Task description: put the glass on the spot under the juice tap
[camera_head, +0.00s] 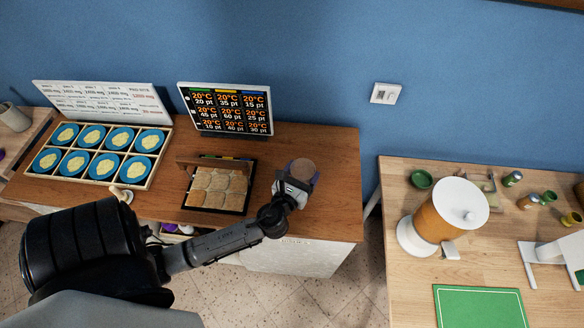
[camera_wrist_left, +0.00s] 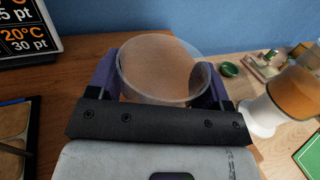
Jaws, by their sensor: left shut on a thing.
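My left gripper (camera_head: 296,185) is shut on the glass (camera_head: 303,170), at the right end of the darker wooden counter. In the left wrist view the clear round glass (camera_wrist_left: 160,68) sits between the two purple-lined fingers, its rim up. A brownish tone shows in it; I cannot tell whether that is contents or the background. The juice dispenser (camera_head: 440,213), an orange drum with a white lid and white base, stands on the lighter table to the right. Its pale tap part (camera_head: 450,250) points toward the front. The spot under the tap is not clearly visible. My right gripper is not in view.
A gap separates the dark counter (camera_head: 335,150) from the light table (camera_head: 400,175). A green mat (camera_head: 480,306) lies in front of the dispenser. A green bowl (camera_head: 421,179) and small jars (camera_head: 512,178) stand behind and beside it. A tray of brown slices (camera_head: 218,187) is left of my gripper.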

